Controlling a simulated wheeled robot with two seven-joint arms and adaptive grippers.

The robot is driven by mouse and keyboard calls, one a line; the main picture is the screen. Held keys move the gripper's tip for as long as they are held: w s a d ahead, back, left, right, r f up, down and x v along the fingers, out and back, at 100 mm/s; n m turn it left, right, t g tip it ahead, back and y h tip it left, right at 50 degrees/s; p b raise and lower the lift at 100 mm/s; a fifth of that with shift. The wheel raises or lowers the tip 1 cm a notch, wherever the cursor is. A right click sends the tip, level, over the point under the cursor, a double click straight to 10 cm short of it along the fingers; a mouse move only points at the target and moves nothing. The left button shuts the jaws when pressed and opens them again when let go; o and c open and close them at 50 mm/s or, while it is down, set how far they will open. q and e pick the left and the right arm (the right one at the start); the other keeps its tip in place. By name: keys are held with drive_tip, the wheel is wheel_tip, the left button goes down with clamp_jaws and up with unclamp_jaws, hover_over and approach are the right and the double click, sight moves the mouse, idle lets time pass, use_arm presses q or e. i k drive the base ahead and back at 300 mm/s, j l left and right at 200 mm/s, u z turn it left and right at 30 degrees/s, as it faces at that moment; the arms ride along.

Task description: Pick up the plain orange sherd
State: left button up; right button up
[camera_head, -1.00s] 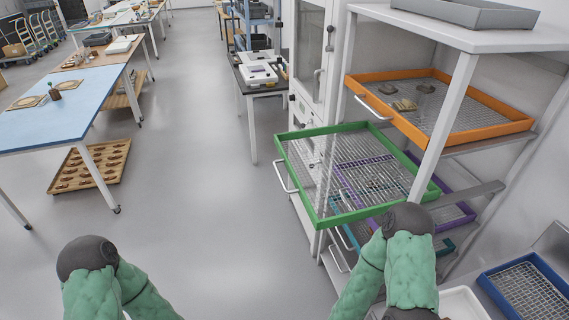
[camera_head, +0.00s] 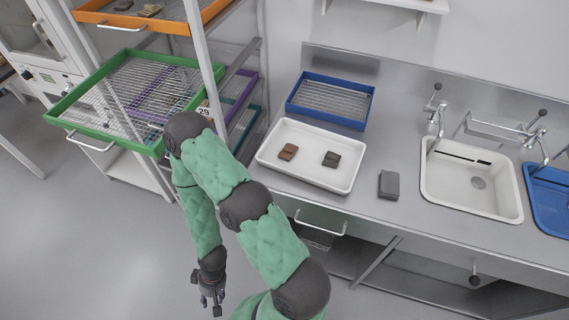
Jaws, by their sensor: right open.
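Two sherds lie apart in a white tray (camera_head: 268,150) on the metal counter. The left one (camera_head: 288,152) is orange-brown, and the right one (camera_head: 331,159) is dark grey-brown. My right gripper (camera_head: 211,304) hangs low at the bottom of the view, left of the counter and well away from the tray. It is open and nothing shows between its fingers. My left gripper is out of view.
A blue mesh tray (camera_head: 331,97) stands behind the white tray. A grey block (camera_head: 389,185) and a white sink (camera_head: 470,190) lie to the right. A green mesh tray (camera_head: 66,102) juts from the rack at left, close to my right arm.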

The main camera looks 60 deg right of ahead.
sight(289, 151)
drive_tip(key=z, duration=2.2)
